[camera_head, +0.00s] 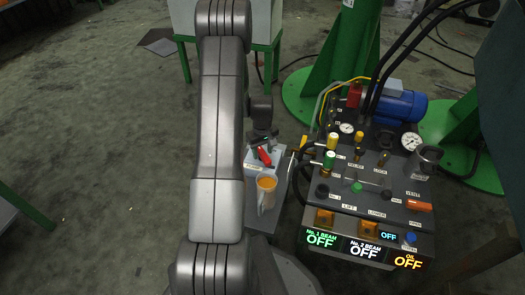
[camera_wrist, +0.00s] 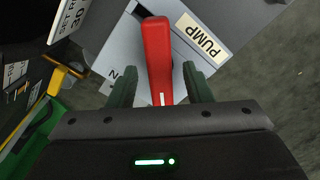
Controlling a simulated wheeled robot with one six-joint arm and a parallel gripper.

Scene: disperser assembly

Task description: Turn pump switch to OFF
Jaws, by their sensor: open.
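The pump switch is a red lever (camera_wrist: 158,60) on a light grey plate in the wrist view. A label reading PUMP (camera_wrist: 202,37) lies to its right, and a letter N shows to its left. My gripper (camera_wrist: 159,82) is open, with one dark green finger on each side of the lever. I cannot tell whether either finger touches it. In the head view the red lever (camera_head: 265,156) shows below my gripper (camera_head: 262,139) on a small grey box. The OFF mark of the switch is not visible.
An orange-filled clear jug (camera_head: 266,192) stands just below the switch box. To the right is a control panel (camera_head: 375,200) with knobs, gauges and lit displays reading OFF. A blue motor (camera_head: 398,101) and green posts stand behind it.

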